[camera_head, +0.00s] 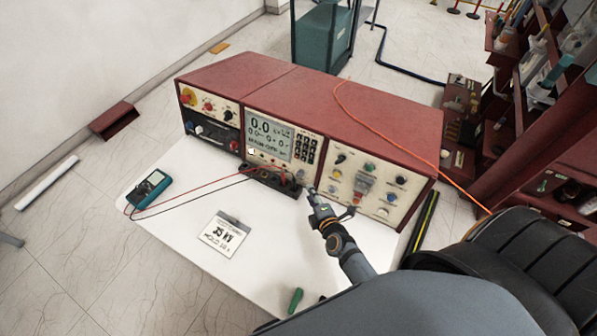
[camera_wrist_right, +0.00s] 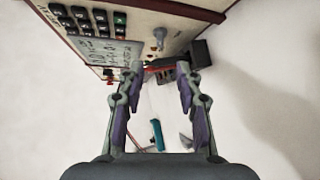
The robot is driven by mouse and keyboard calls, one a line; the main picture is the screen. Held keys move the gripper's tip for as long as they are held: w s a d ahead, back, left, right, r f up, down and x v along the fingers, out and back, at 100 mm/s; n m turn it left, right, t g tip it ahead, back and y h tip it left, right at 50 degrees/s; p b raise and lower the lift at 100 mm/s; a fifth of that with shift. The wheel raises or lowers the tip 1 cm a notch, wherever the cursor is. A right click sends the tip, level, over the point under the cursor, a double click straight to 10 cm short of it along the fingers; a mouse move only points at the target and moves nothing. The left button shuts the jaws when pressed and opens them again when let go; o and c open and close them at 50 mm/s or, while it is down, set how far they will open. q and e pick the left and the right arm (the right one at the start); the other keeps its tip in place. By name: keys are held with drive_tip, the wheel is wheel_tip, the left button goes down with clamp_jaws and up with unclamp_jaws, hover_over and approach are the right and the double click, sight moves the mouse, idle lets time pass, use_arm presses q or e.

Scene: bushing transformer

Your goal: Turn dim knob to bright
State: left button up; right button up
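The red bench console (camera_head: 310,85) stands on a white table, with a lit display (camera_head: 268,136) and keypad (camera_head: 304,148) in its middle panel. A small grey knob (camera_wrist_right: 158,40) sticks out of that panel below the keypad and display in the right wrist view. I cannot read its label, so I cannot tell whether it is the dim knob. My right gripper (camera_head: 312,193) is in front of the console, near the lower right of the middle panel. In the wrist view its fingers (camera_wrist_right: 160,85) are apart with nothing between them, and the knob is beyond the tips. My left gripper is not in view.
A black terminal block (camera_head: 272,180) with red and black leads sits before the display. The leads run to a teal multimeter (camera_head: 149,188). A white sign (camera_head: 226,234) and a green-handled tool (camera_head: 296,299) lie on the table. The right panel (camera_head: 366,187) holds several knobs and buttons.

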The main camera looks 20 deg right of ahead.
sight(301, 176)
drive_tip(key=b+x, duration=0.2)
drive_tip(key=x, duration=0.7)
drive_tip(key=shift+f, duration=0.2)
drive_tip(key=shift+w+b, duration=0.3)
drive_tip(key=shift+w, duration=0.1)
drive_tip(key=shift+w+r, duration=0.1)
drive_tip(key=shift+w, duration=0.1)
drive_tip(key=c, duration=0.4)
clamp_jaws()
